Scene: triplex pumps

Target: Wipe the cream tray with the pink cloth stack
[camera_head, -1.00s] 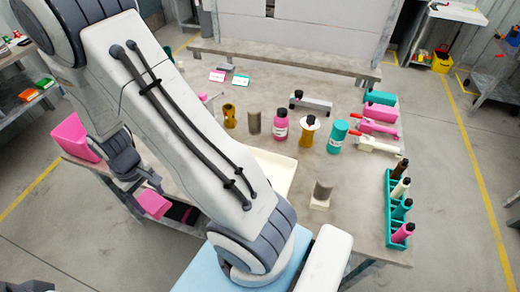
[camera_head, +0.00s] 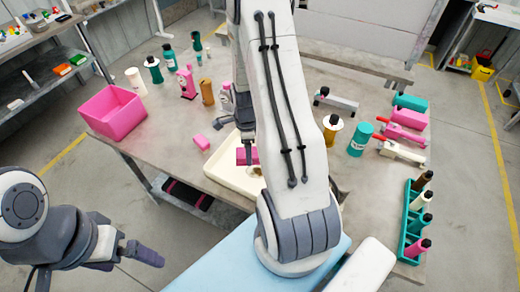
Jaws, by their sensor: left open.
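The cream tray (camera_head: 222,171) lies on the table left of centre, partly hidden behind my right arm; a brown patch shows on it. The pink cloth stack (camera_head: 242,156) is over the tray. My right gripper (camera_head: 252,153) is mostly hidden behind its own arm; a dark finger crosses the cloth's front, and it appears shut on the stack. I cannot tell whether the cloth touches the tray. My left gripper (camera_head: 128,257) is open and empty at the lower left, off the table's front edge.
A pink bin (camera_head: 113,112) stands at the table's left corner. Several bottles line the back. A teal rack (camera_head: 412,222) of bottles stands at the right edge. The table between bin and tray is mostly clear.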

